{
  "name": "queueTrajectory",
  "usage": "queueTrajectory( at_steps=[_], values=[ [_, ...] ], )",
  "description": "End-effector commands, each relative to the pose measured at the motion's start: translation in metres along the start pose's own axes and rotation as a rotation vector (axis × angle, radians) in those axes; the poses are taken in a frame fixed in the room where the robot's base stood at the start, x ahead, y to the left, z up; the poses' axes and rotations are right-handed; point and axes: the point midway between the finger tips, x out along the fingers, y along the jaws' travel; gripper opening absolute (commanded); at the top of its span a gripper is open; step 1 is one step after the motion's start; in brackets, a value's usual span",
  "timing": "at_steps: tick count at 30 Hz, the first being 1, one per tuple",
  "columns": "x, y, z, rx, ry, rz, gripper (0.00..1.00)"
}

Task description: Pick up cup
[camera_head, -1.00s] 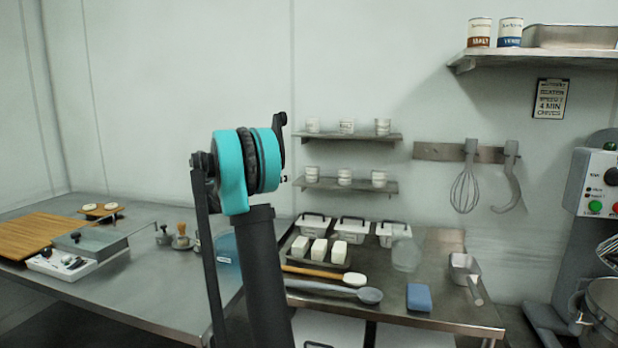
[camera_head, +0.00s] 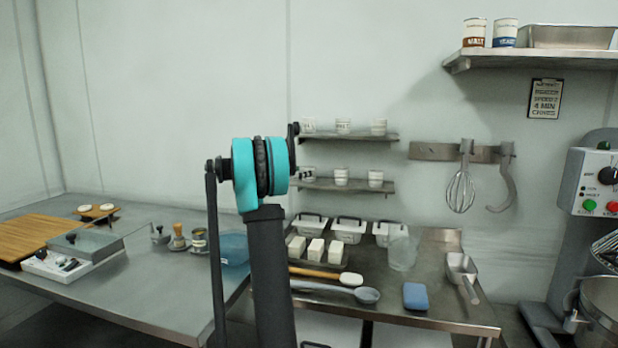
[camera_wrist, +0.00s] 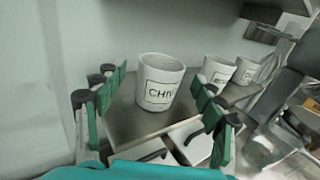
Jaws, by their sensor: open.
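A white cup (camera_wrist: 160,82) labelled "CHIV…" stands upright on a metal shelf (camera_wrist: 135,122) in the wrist view. My gripper (camera_wrist: 158,90) is open, with its green fingers on either side of this cup; I cannot tell whether they touch it.
The upper shelf (camera_head: 362,138) holds several cups close above. Below, lidded containers (camera_head: 348,230), white blocks (camera_head: 316,250), a clear jug (camera_head: 403,252) and a blue block (camera_head: 416,296) sit on the steel table. A whisk (camera_head: 460,188) hangs to the right.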

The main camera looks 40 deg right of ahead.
Motion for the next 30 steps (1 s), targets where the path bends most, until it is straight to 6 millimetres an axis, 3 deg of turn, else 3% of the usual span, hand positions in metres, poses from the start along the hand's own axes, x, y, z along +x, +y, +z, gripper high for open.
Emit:
queueTrajectory(
  at_steps=[6,14,27,30],
  values=[
    [0.033,-0.002,-0.004,0.000,0.000,-0.003,0.70],
    [0.038,-0.001,-0.004,0.000,0.000,-0.001,0.70],
    [0.038,-0.001,-0.003,0.000,0.000,-0.001,0.17],
    [0.038,-0.001,-0.003,0.000,0.000,-0.001,0.16]
  ],
)
